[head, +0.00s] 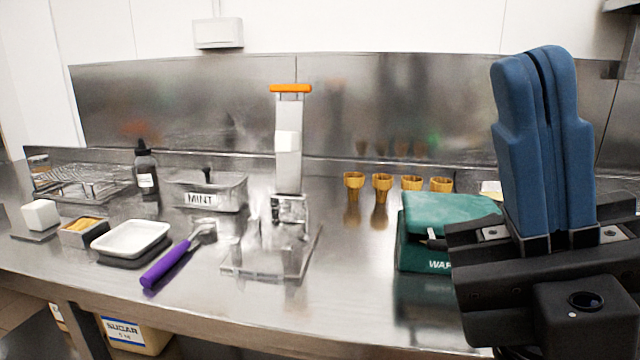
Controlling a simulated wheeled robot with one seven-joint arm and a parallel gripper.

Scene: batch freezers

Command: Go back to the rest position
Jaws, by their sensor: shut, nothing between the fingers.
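My gripper (548,62) is large in the right foreground of the head view. Its two blue fingers point up and lie together, shut and empty. It is above the right part of the steel counter (350,300), in front of the green box (420,240) and hides that box's right side. The gripper touches none of the counter items that I can see.
On the counter stand a clear stand with a white column (288,150), several gold cones (382,182), a MINT tub (210,192), a dark bottle (146,170), a white tray (133,238) and a purple-handled scoop (168,268). A wire rack (82,183) is far left.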

